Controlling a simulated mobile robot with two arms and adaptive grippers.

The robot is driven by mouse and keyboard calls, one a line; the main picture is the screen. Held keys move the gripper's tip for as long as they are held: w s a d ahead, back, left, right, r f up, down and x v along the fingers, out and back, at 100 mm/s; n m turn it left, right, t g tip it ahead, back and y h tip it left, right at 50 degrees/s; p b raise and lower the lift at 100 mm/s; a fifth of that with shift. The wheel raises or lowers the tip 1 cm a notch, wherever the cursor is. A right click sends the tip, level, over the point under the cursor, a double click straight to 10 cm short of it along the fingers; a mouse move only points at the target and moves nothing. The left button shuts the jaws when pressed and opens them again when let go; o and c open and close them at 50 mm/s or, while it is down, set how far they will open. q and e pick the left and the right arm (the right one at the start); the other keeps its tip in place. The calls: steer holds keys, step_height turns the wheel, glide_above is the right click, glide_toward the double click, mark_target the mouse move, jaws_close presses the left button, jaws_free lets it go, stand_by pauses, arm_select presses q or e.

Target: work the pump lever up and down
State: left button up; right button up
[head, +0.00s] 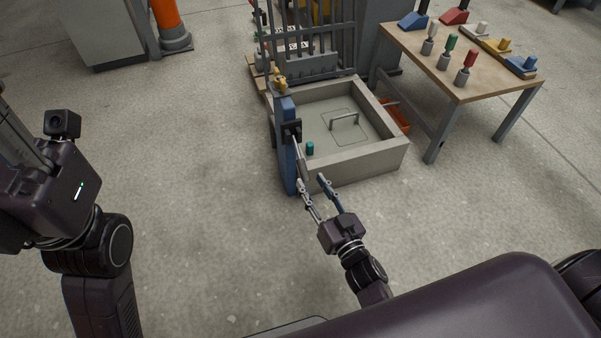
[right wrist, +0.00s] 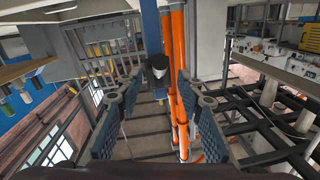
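The pump is a blue post (head: 287,150) at the left edge of a concrete basin in the head view. Its lever (head: 297,147) is a thin rod that slopes down from a dark bracket on the post towards my right gripper (head: 311,180). In the right wrist view, the right gripper (right wrist: 159,105) has its two padded fingers wide apart. A dark, round-ended bar (right wrist: 158,68), apparently the lever's end, shows in the gap between them, with no visible contact. My left arm is at the left of the head view; its fingers are out of frame.
A wooden table (head: 463,88) with coloured handled tools stands at the right. A metal rack (head: 310,62) stands behind.

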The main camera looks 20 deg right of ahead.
mark_target(306, 175)
steer(key=w, duration=0.2)
steer(key=w+b, duration=0.1)
steer(key=w, duration=0.1)
steer(key=w+a+b, duration=0.1)
steer(key=w, duration=0.1)
steer(key=shift+w, duration=0.2)
jaws_close()
